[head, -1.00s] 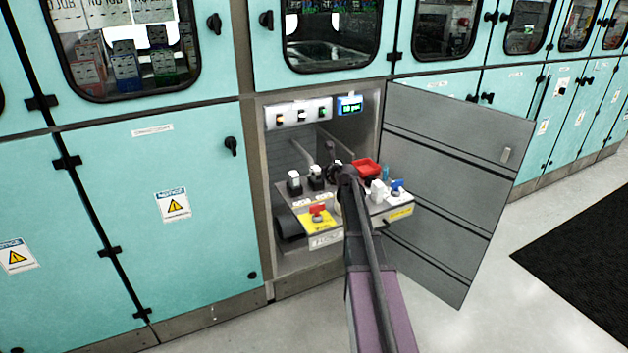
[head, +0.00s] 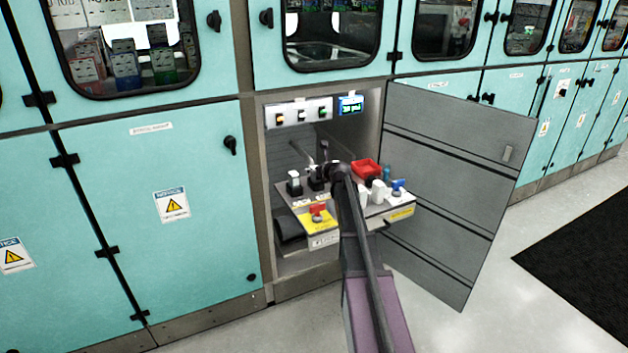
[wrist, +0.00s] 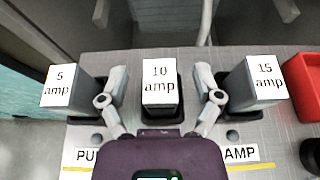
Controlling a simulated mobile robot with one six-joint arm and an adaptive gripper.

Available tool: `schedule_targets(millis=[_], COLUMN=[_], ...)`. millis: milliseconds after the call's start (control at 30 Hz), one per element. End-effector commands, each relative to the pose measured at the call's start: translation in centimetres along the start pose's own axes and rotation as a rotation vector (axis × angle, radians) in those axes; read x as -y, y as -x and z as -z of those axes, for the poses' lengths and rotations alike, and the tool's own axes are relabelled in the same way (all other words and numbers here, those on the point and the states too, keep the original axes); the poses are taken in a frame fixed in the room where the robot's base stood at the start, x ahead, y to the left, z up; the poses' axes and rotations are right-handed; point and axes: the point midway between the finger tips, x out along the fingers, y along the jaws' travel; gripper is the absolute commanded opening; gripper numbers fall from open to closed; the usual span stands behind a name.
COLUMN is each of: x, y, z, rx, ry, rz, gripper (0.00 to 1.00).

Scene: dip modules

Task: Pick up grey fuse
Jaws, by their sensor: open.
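Three fuses with white top labels stand in a row in dark sockets on a grey shelf. The "5 amp" fuse (wrist: 65,90) is at the left, the "10 amp" fuse (wrist: 160,90) in the middle, the "15 amp" fuse (wrist: 255,85) at the right. All show greyish sides. My gripper (wrist: 160,85) is open, its two fingers on either side of the 10 amp fuse, with small gaps visible. In the head view my gripper (head: 320,172) is over the shelf and partly hides the fuses; the left fuse (head: 294,182) stays visible.
A red bin (head: 366,169) and blue-topped and white parts sit on the shelf's right side. A red switch on a yellow plate (head: 318,216) is at the front. The open cabinet door (head: 450,190) stands at the right.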

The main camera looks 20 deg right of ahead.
Motion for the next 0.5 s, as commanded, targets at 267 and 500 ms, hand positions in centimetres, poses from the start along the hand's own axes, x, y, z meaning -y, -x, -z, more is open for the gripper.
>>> schedule_targets(millis=[267,500], x=[-0.01,-0.02], y=[0.03,0.03], z=[0.00,0.00], rx=[0.000,0.000], ry=[0.000,0.000], rz=[0.000,0.000], gripper=[0.83,0.44])
